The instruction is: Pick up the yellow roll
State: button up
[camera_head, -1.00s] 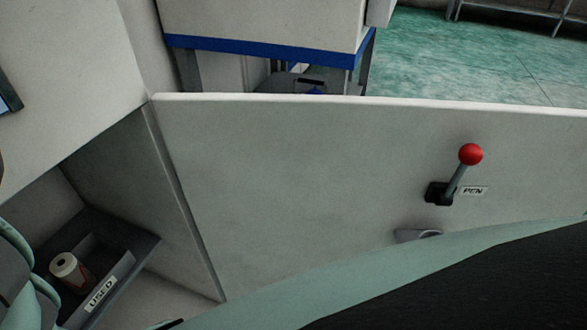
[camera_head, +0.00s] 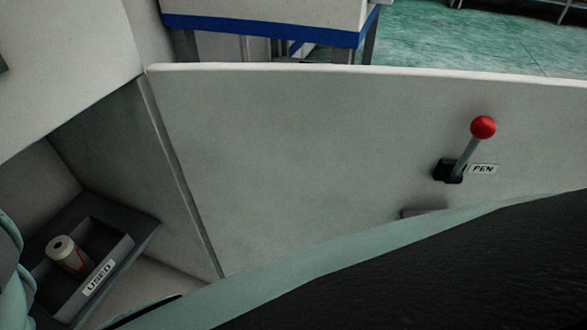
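No yellow roll shows in the head view. A whitish roll (camera_head: 67,254) with a dark hole in its end and a reddish patch on its side sits in a dark grey tray (camera_head: 128,247) at the lower left. The tray has a label reading "USED" on its front. Part of a pale green and dark shape, which may be my arm, cuts in at the left edge beside the tray. My gripper is not in view.
A white panel (camera_head: 290,150) fills the middle. A red-knobbed lever (camera_head: 483,128) stands out from it beside a partly readable label (camera_head: 484,169). A white and blue table (camera_head: 265,28) stands behind, with open green floor (camera_head: 440,45) at the upper right.

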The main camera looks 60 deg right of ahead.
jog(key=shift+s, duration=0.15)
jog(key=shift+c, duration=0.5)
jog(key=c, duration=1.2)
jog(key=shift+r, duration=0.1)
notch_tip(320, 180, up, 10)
jog(key=p, duration=1)
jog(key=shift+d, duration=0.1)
